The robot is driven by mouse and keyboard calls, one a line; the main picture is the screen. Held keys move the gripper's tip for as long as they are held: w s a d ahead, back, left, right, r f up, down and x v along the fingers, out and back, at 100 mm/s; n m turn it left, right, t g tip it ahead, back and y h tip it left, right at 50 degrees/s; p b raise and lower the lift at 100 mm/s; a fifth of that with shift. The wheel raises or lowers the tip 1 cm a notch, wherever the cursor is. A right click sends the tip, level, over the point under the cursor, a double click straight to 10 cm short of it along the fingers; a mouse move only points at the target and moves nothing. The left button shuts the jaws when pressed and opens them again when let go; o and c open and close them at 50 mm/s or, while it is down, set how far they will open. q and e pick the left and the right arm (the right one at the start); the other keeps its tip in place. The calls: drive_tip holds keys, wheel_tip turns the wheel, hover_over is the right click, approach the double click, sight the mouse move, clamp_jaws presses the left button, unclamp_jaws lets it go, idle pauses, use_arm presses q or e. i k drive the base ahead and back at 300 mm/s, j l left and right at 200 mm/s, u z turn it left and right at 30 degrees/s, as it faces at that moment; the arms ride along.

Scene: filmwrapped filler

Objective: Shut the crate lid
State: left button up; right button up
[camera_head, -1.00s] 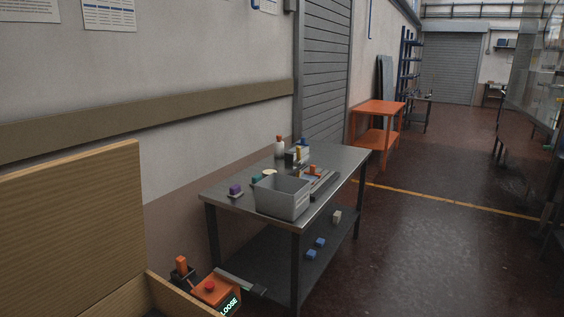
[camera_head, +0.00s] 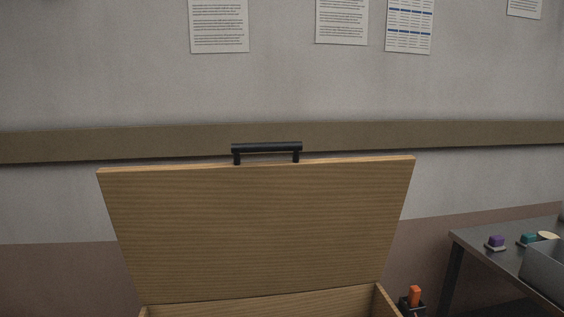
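The wooden crate lid (camera_head: 260,230) stands open and upright in the middle of the view, leaning back a little toward the wall. A black bar handle (camera_head: 267,148) is fixed at its top edge. Below it, the crate (camera_head: 385,302) shows only its rim and a bit of its right wall at the bottom of the picture. The rest of the crate is cut off. Neither of my grippers is in view.
A grey wall with a brown rail (camera_head: 480,134) runs behind the lid. At the right stands a metal table (camera_head: 480,250) with a grey bin (camera_head: 545,268) and small coloured items. A black holder with an orange-topped object (camera_head: 414,294) is just right of the crate.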

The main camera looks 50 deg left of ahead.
sight(202, 231)
drive_tip(key=u, duration=1.55)
